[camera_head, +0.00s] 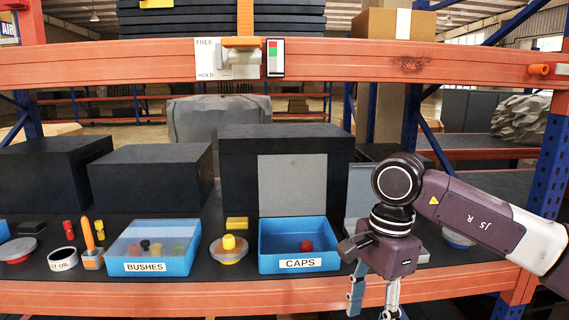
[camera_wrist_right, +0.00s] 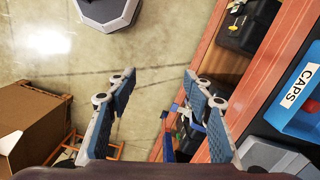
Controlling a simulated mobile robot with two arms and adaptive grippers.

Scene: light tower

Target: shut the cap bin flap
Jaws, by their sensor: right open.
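The cap bin (camera_head: 270,262) is a blue open-topped box labelled CAPS, standing near the shelf's front edge. Its grey flap (camera_head: 292,185) stands upright at the bin's back, so the bin is open. A red cap (camera_head: 307,245) lies inside. The bin also shows at the right edge of the right wrist view (camera_wrist_right: 310,108). My right gripper (camera_head: 372,312) hangs fingers down, right of the bin and in front of the shelf edge. In the right wrist view its fingers (camera_wrist_right: 160,78) are spread, with nothing between them. My left gripper is not in view.
A BUSHES bin (camera_head: 150,266) with a clear cover stands to the left. A dish with a yellow piece (camera_head: 229,243) sits between the bins. Another raised grey flap (camera_head: 360,190) stands behind my right arm. An orange beam (camera_head: 400,62) crosses above; dark boxes (camera_head: 285,150) stand behind.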

